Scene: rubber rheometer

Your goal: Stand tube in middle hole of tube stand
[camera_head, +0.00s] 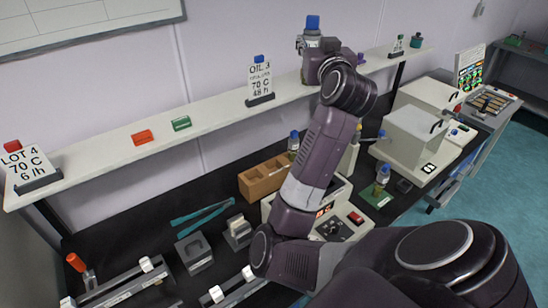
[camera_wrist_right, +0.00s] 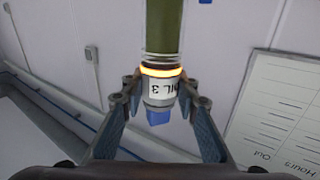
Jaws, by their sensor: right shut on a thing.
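My right gripper (camera_head: 311,45) is raised in front of the wall, above the shelf line. It is shut on a tube with a blue cap (camera_head: 313,22). In the right wrist view the fingers (camera_wrist_right: 160,92) grip the tube (camera_wrist_right: 163,35) near its capped end; it has green contents and a white label reading "OIL 3". The brown tube stand (camera_head: 259,186) is on the black bench, well below the gripper. My arm covers its right end, and its middle is only partly clear to see. My left gripper is out of view.
Another blue-capped tube (camera_head: 294,141) shows behind my arm near the stand. The shelf (camera_head: 212,114) holds signs and small blocks. White machines (camera_head: 413,137) stand at right.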

